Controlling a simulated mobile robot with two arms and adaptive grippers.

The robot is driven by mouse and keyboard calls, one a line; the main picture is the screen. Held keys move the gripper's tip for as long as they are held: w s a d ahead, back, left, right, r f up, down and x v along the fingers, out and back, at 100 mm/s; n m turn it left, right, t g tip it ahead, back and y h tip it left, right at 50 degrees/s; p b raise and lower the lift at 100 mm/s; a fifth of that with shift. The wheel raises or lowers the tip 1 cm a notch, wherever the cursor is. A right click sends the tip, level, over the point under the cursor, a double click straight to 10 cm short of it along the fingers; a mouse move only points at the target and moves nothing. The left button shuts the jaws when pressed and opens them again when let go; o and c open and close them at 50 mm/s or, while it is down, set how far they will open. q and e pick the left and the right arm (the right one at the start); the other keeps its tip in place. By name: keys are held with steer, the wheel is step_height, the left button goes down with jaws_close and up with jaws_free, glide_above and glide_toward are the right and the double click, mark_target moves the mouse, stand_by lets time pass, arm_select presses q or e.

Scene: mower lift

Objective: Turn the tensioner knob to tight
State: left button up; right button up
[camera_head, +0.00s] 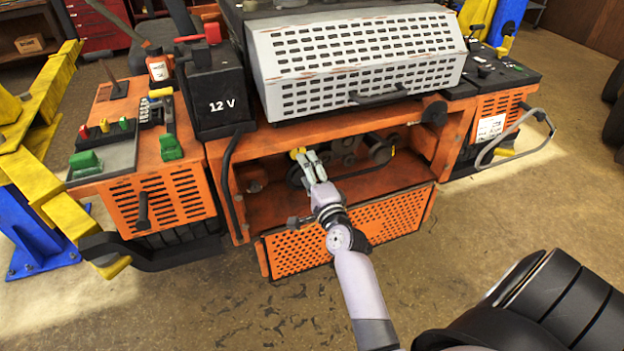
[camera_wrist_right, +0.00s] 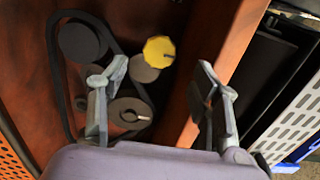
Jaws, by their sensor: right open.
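The yellow knob (camera_wrist_right: 159,51) sits on the back wall of the mower's open front bay, beside the pulleys. It also shows in the head view (camera_head: 297,153), just left of the fingertips. My right gripper (camera_head: 309,158) reaches into the bay. In the right wrist view its fingers (camera_wrist_right: 161,72) are spread wide and empty. The knob appears beyond the tips, between them and a little nearer the left finger. I cannot see contact with it. Any tight marking is too small to read. My left gripper is out of view.
A black belt (camera_wrist_right: 52,90) loops around pulleys left of the knob. The orange bay wall (camera_wrist_right: 222,65) stands close by the right finger. A perforated orange panel (camera_head: 385,215) hangs open below. A 12 V battery (camera_head: 215,88) and grey slotted cover (camera_head: 350,60) are above.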

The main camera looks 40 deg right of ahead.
steer(key=shift+v, duration=1.75)
steer(key=s+a+f+n+g+y, duration=0.1)
steer(key=a+f+n+g+y, duration=0.2)
steer(key=f, duration=0.7)
steer(key=s+a+f+n+g, duration=0.1)
steer(key=a+f+n, duration=0.25)
steer(key=f, duration=0.65)
steer(key=s+a+f+n+g+y, duration=0.1)
steer(key=s+a+f+n+g, duration=0.15)
steer(key=s+f, duration=0.4)
steer(key=s+a+f+n+g+y, duration=0.1)
steer(key=s+a+f+n+g, duration=0.15)
steer(key=f, duration=0.65)
steer(key=s+f+n+g, duration=0.2)
steer(key=s+f+n, duration=0.2)
steer(key=s, duration=0.7)
steer(key=s+f+n+g, duration=0.3)
steer(key=s+f, duration=0.5)
steer(key=s, duration=0.4)
steer(key=s+f+n+g, duration=0.2)
steer(key=s+f+n, duration=0.2)
steer(key=s, duration=0.8)
step_height(320, 180, down, 2)
steer(key=shift+d+f+n+h, duration=0.1)
steer(key=shift+d+n+h, duration=0.1)
steer(key=shift+n+h, duration=0.15)
steer(key=shift+s, duration=0.1)
